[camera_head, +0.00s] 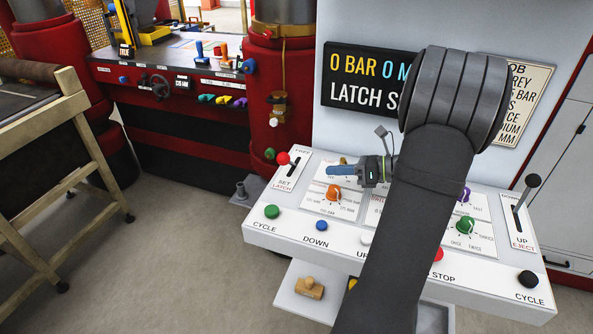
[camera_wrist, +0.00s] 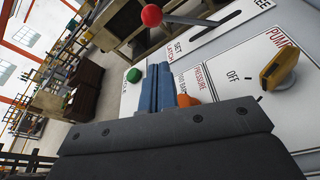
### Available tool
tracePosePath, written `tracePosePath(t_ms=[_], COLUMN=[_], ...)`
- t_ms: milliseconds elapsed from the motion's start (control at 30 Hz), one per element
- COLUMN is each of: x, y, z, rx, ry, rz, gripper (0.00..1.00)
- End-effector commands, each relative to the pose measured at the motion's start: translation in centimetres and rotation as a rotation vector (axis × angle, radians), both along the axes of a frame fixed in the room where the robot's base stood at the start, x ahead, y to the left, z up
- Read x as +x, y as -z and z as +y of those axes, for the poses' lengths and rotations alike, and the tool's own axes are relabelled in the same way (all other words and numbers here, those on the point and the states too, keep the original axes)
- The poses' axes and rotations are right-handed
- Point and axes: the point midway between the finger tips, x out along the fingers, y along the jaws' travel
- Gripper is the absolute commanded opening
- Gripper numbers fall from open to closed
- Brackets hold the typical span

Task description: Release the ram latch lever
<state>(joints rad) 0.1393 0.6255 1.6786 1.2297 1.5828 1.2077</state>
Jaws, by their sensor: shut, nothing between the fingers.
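The latch lever has a red ball knob (camera_head: 283,158) on a thin rod, at the left end of the white console. Its slot plate is marked SET LATCH at the near end, and a partly readable FREE at the far end. I cannot tell exactly where along the slot the rod stands. My gripper (camera_head: 333,170) is shut and empty, with blue fingers pointing left above the console, to the right of the knob and apart from it. In the wrist view the shut fingers (camera_wrist: 158,85) point towards the red knob (camera_wrist: 152,15), which lies beyond their tips.
An orange dial (camera_head: 333,193) sits below the fingers, and a yellow knob (camera_wrist: 279,68) marked PUMP stands nearby. Green (camera_head: 272,211) and blue (camera_head: 321,225) buttons line the front edge. A black-knobbed eject lever (camera_head: 533,181) stands at the right. My arm covers the console's middle.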

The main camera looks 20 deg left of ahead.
Motion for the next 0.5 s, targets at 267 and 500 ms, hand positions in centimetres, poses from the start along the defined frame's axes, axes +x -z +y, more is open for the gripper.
tracePosePath(t_ms=[267,500], x=[-0.48,-0.49], y=[-0.09,-0.07], z=[0.88,0.95], rx=[0.024,0.023], ry=[0.012,0.011], rz=[0.08,0.078], gripper=[0.0,0.0])
